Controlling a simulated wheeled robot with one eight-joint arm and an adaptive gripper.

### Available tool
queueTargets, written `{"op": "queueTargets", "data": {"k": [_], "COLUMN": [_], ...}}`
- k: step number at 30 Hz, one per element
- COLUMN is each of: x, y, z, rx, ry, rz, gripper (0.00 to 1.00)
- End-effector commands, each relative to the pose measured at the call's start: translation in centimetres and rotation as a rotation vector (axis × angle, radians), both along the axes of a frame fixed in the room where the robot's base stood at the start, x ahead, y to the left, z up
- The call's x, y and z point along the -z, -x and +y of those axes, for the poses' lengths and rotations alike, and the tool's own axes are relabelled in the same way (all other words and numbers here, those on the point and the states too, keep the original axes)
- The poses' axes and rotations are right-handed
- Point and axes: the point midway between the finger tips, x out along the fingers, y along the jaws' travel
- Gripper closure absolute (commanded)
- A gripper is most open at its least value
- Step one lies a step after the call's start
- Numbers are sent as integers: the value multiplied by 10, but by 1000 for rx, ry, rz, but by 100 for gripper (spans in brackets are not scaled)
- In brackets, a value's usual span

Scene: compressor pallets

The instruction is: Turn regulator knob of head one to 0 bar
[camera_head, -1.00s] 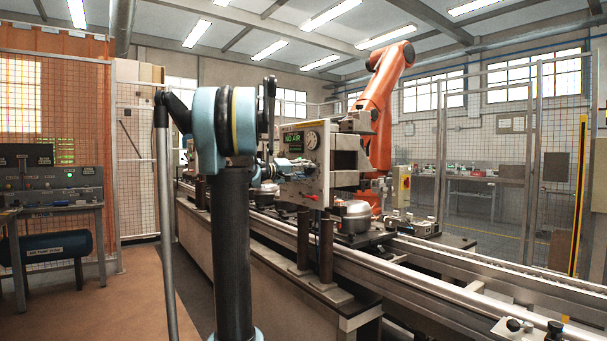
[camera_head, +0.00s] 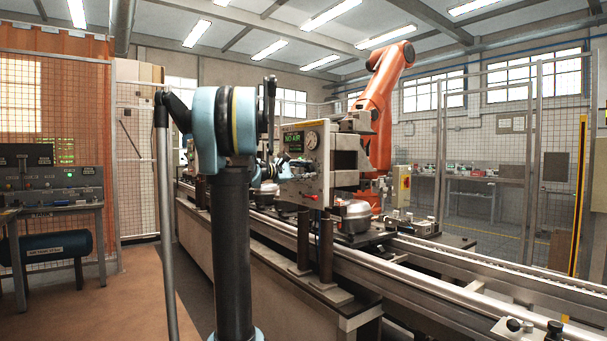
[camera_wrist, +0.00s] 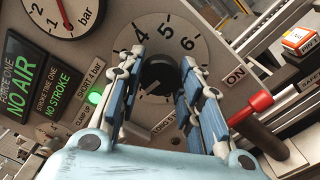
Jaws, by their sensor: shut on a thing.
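In the wrist view the regulator knob (camera_wrist: 160,74) is black and round, in the middle of a pale dial plate (camera_wrist: 196,25) with the figures 4, 5 and 6 showing. My gripper (camera_wrist: 163,66) has its two blue fingers on either side of the knob and is shut on it. The fingers hide the dial's lower sides, and the setting is not clear. In the head view my gripper (camera_head: 279,167) is at the left side of the grey head panel (camera_head: 313,172). My arm hides part of that area.
A bar gauge (camera_wrist: 68,22) and green displays (camera_wrist: 28,95) reading NO AIR and NO STROKE are left of the knob. A lit green lamp (camera_wrist: 97,97) is near my left finger. A red-handled lever (camera_wrist: 250,108) by an ON label is close to the right finger.

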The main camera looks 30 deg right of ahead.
Motion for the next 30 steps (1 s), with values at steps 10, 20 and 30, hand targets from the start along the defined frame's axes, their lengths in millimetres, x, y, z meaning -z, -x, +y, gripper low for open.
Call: {"op": "queueTargets", "data": {"k": [10,20,30], "x": [1,1,1], "y": [-2,-2,-1], "z": [0,0,0], "rx": [-5,-5,-5], "ry": [25,50,73], "rz": [326,638,922], "gripper": [91,91,91]}}
